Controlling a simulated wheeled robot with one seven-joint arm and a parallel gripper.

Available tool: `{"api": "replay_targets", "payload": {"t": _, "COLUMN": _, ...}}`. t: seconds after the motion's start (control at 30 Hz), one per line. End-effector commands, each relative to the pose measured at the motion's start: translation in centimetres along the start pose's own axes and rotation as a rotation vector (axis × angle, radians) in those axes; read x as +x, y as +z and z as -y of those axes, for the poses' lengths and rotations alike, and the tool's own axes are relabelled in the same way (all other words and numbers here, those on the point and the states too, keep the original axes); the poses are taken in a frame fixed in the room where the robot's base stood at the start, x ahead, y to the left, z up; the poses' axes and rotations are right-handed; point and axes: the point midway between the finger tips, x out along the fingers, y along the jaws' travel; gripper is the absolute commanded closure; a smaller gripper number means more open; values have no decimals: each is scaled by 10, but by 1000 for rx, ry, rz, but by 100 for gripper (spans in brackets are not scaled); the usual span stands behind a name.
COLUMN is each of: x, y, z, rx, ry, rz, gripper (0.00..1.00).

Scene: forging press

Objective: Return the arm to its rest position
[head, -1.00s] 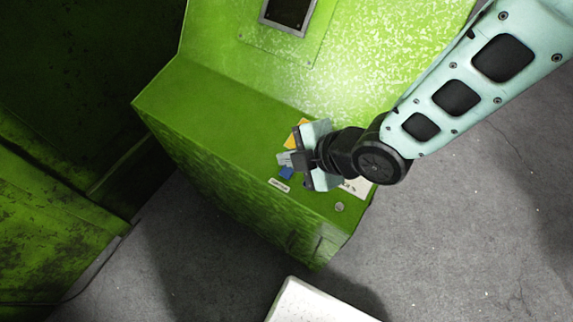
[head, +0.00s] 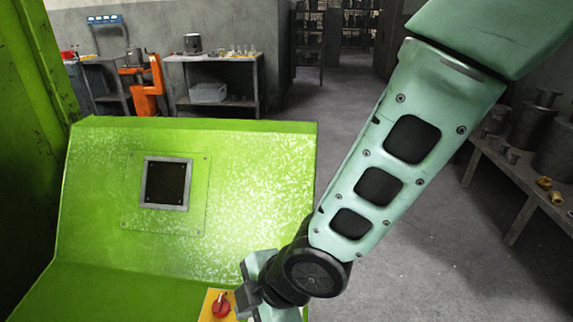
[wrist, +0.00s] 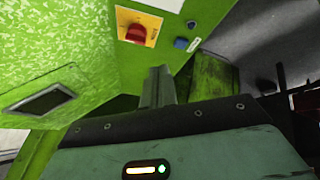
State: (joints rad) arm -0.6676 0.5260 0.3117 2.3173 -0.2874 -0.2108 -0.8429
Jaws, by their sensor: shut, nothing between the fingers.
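My arm comes down from the upper right in the head view. My gripper (head: 246,290) is at the bottom of that view, close to the green press console (head: 100,290), and is partly cut off by the frame edge. In the wrist view my gripper (wrist: 158,85) has its fingers together, with nothing between them. A red rotary switch (head: 221,306) on a yellow plate lies just left of the gripper in the head view. The wrist view shows this red switch (wrist: 134,33) and a blue button (wrist: 181,43) beyond the fingertips, with no contact visible.
The console's sloped face carries a dark framed screen (head: 166,183). A workbench (head: 213,62) and an orange machine (head: 147,88) stand behind it. Another bench (head: 520,185) with dark metal parts is on the right. Grey floor (head: 440,250) is open between.

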Motion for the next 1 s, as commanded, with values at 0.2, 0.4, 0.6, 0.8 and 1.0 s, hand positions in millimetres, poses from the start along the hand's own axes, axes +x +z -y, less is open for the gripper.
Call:
{"api": "replay_targets", "payload": {"t": 0.2, "x": -102, "y": 56, "z": 16, "rx": 573, "ry": -24, "rz": 257, "gripper": 100}}
{"api": "replay_targets", "payload": {"t": 0.4, "x": -174, "y": 83, "z": 63, "rx": 1054, "ry": -33, "rz": 445, "gripper": 100}}
{"api": "replay_targets", "payload": {"t": 0.6, "x": -207, "y": 89, "z": 94, "rx": 1308, "ry": -36, "rz": 538, "gripper": 100}}
{"api": "replay_targets", "payload": {"t": 0.8, "x": -212, "y": 89, "z": 100, "rx": 1348, "ry": -39, "rz": 555, "gripper": 100}}
{"api": "replay_targets", "payload": {"t": 1.0, "x": -211, "y": 89, "z": 99, "rx": 1344, "ry": -39, "rz": 554, "gripper": 100}}
